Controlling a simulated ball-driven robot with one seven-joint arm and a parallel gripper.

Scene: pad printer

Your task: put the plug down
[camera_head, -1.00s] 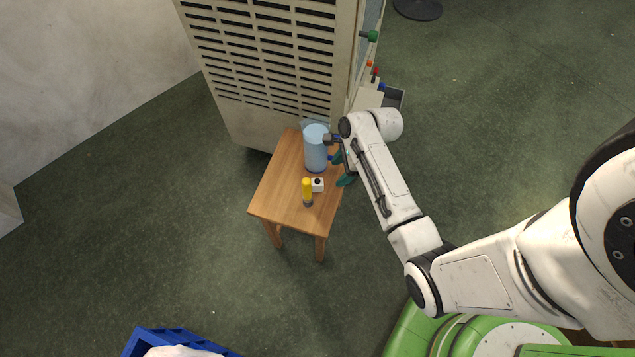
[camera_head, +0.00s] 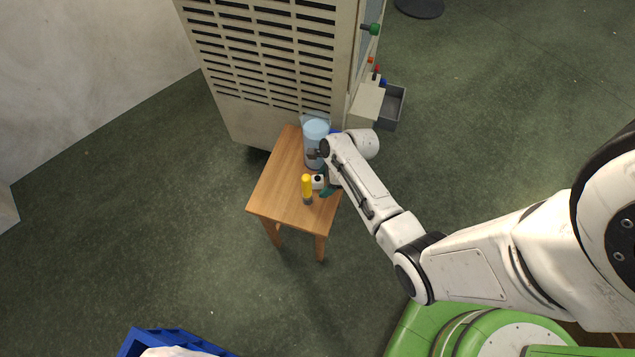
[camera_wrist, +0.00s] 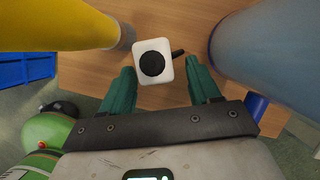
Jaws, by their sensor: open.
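The plug, a small white block with a round black face (camera_wrist: 152,62), sits on the wooden table. In the head view it (camera_head: 318,181) is near the table's right edge, beside a yellow bottle-like object. My gripper (camera_wrist: 160,68) is open, its two green fingers reaching to either side of the plug's near part. In the wrist view a gap shows beside the plug on both sides. In the head view my gripper (camera_head: 326,184) is at the plug's right, partly hidden by my arm.
A yellow cylinder with a grey end (camera_head: 307,187) stands close left of the plug. A tall light-blue cylinder (camera_head: 315,134) stands behind it. The wooden table (camera_head: 273,196) is bare on its left side. A large vented cabinet (camera_head: 262,60) stands behind. A blue crate (camera_head: 137,340) is on the floor.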

